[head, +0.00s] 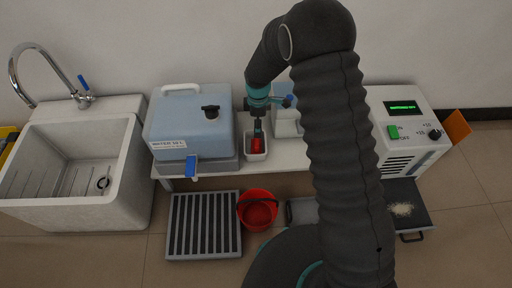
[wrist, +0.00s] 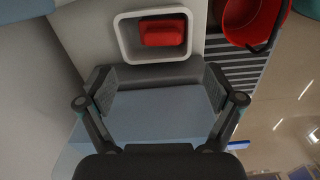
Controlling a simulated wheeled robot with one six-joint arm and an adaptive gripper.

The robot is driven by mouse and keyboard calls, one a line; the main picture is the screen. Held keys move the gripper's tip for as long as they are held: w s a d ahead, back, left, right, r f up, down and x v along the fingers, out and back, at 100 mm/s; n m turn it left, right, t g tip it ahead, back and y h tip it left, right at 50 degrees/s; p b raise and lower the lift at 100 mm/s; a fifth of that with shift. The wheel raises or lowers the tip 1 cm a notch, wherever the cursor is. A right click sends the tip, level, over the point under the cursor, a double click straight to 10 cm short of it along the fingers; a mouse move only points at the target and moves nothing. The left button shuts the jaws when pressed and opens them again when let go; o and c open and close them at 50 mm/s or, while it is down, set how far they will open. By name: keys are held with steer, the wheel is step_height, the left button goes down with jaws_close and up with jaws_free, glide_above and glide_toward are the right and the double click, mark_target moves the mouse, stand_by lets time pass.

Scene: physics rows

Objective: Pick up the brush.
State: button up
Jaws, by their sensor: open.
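A small red block-shaped thing (head: 257,145) lies in a white open bin (head: 247,156) on the bench. It is the likeliest brush, but no bristles or handle can be made out. In the wrist view the red thing (wrist: 163,31) sits inside the bin's rim (wrist: 127,47), beyond my fingertips. My gripper (head: 258,121) is above the bin in the head view, pointing down and partly blending with dark parts there. In the wrist view my gripper (wrist: 157,84) has its two fingers wide apart, with nothing seen held between them.
A blue water tank (head: 192,126) with a tap stands close left of the bin. A pale container (head: 285,122) is close to the right, partly behind my arm. A red bucket (head: 257,214) and a slatted grate (head: 204,226) are on the floor. A white machine (head: 405,126) stands right.

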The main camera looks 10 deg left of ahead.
glide_above(256, 142)
steer(key=f, duration=0.5)
steer(key=shift+w+d+f, duration=0.2)
steer(key=shift+w+d, duration=0.05)
steer(key=shift+w, duration=0.05)
steer(key=shift+s+a+f, duration=0.1)
steer(key=shift+s+f, duration=0.05)
steer(key=shift+f, duration=1.15)
steer(key=shift+s+a+f, duration=0.1)
steer(key=shift+f, duration=1.2)
steer(key=shift+c, duration=0.3)
steer(key=c, duration=1.2)
